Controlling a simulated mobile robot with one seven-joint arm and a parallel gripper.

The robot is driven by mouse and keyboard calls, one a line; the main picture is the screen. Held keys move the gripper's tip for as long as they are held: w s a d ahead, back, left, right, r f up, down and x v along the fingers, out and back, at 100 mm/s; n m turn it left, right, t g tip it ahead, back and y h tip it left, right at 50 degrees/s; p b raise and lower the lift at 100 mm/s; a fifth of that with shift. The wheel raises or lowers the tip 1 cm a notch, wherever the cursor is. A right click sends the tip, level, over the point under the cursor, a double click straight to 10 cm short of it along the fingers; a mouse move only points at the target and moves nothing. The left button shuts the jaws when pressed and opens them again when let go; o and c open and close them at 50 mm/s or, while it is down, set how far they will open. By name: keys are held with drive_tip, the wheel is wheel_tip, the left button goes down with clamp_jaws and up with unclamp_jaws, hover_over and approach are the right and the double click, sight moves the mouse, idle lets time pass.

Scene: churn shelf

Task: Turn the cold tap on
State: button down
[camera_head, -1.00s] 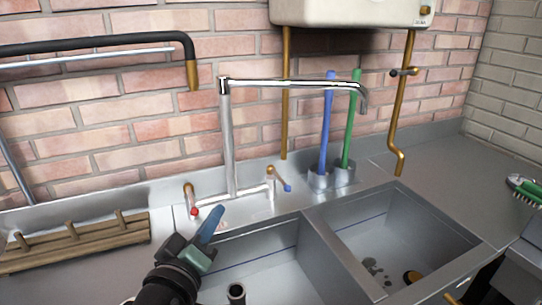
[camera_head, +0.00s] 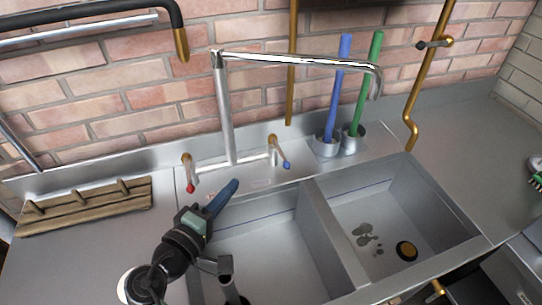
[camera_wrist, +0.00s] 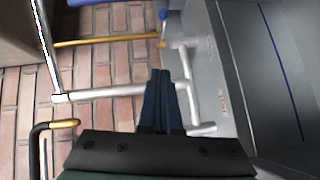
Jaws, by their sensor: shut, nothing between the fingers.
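The mixer tap (camera_head: 225,115) stands at the back of the sink, with a tall chrome column and a long spout swung right. The hot lever (camera_head: 188,172), with a red tip, is at the left end. My gripper (camera_head: 236,182) is shut and empty, in front of the tap between the levers and apart from the cold one. In the wrist view, my blue fingers (camera_wrist: 160,74) point up toward the cold lever's blue tip (camera_wrist: 163,15).
The spout (camera_head: 310,60) reaches right over the sink. Blue (camera_head: 340,85) and green (camera_head: 367,85) brushes stand in holders behind the right basin (camera_head: 430,215). A wooden rack (camera_head: 85,207) lies on the left counter. A brass pipe (camera_head: 292,65) runs down the wall.

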approach(279, 151)
drive_tip(key=w+a, duration=0.1)
drive_tip(key=w, duration=0.4)
drive_tip(key=shift+w+d+f+p, duration=0.15)
drive_tip(key=shift+d+f+p, duration=0.15)
drive_tip(key=shift+d, duration=0.5)
drive_tip(key=shift+w+d+f+p, duration=0.1)
drive_tip(key=shift+d+f+p, duration=0.2)
drive_tip(key=shift+d, duration=0.45)
drive_tip(key=shift+d+r, duration=0.1)
drive_tip(key=shift+d+n+y+p, duration=0.2)
drive_tip(key=shift+n+y+p, duration=0.1)
drive_tip(key=shift+y+p, duration=0.1)
